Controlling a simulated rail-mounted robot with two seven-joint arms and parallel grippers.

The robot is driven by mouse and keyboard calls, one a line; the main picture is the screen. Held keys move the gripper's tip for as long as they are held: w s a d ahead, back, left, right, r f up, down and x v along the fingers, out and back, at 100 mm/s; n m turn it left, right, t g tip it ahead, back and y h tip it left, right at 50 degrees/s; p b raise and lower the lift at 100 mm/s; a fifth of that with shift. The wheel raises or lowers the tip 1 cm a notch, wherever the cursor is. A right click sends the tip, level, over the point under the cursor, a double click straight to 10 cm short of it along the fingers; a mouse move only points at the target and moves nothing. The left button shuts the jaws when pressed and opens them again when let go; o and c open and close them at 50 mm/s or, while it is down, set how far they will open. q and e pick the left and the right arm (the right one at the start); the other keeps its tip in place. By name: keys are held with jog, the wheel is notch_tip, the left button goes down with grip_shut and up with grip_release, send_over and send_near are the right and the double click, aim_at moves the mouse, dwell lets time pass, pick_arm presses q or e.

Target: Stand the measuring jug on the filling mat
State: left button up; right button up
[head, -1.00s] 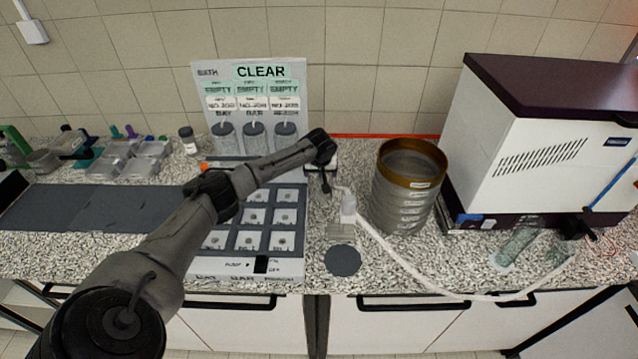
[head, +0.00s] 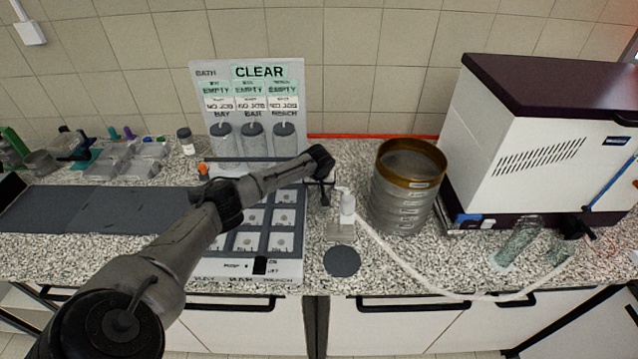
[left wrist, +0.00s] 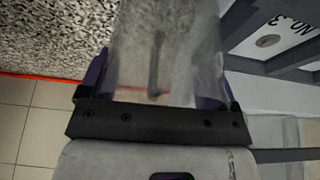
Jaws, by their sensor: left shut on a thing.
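My left gripper (head: 322,186) is between the numbered grey panel and the sieve stack. In the left wrist view its jaws (left wrist: 162,85) are shut on a clear, see-through vessel (left wrist: 165,45), which looks like the measuring jug. In the head view the vessel is mostly hidden by the gripper and hard to make out. A dark round mat (head: 342,261), likely the filling mat, lies bare on the counter near the front edge, nearer than the gripper and apart from it. My right gripper is not in view.
A white bottle-like nozzle (head: 347,205) with a white hose stands beside the gripper. The brown-rimmed sieve stack (head: 408,190) is to its right. A slotted panel (head: 245,268) is to the left. A clear cylinder (head: 515,242) lies before the white machine (head: 545,140).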

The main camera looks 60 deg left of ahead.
pick_arm(q)
jog(key=o, duration=0.8)
jog(key=shift+f, duration=0.1)
jog(key=p+v, duration=0.1)
jog(key=v, duration=1.1)
